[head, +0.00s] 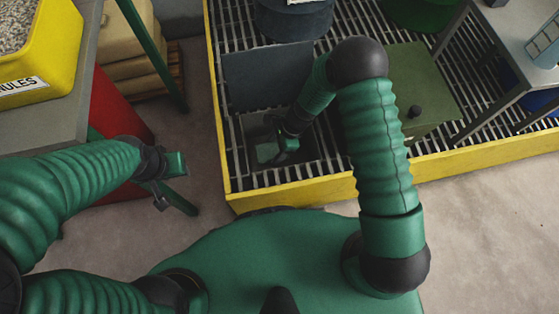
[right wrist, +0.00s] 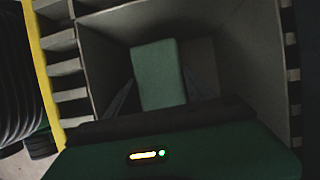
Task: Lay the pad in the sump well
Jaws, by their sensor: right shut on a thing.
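The green pad (right wrist: 158,75) is between the two dark fingers of my right gripper (right wrist: 157,95) in the right wrist view. In the head view, the right gripper (head: 277,148) reaches down into the sump well (head: 312,147), a dark square opening in the grating. The pad (head: 266,153) shows there as a pale green patch. The gripper is shut on it, inside the well walls (right wrist: 235,60). I cannot tell whether the pad touches the well floor. My left gripper (head: 165,185) hangs away from the well at the left; its finger opening is unclear.
A grey plate (head: 267,77) stands upright at the well's far side. A yellow rim (head: 300,191) borders the grating. A green box with a black knob (head: 425,85) stands to the right. A dark drum (head: 290,20) stands behind. A bench with a yellow bin (head: 40,50) is at left.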

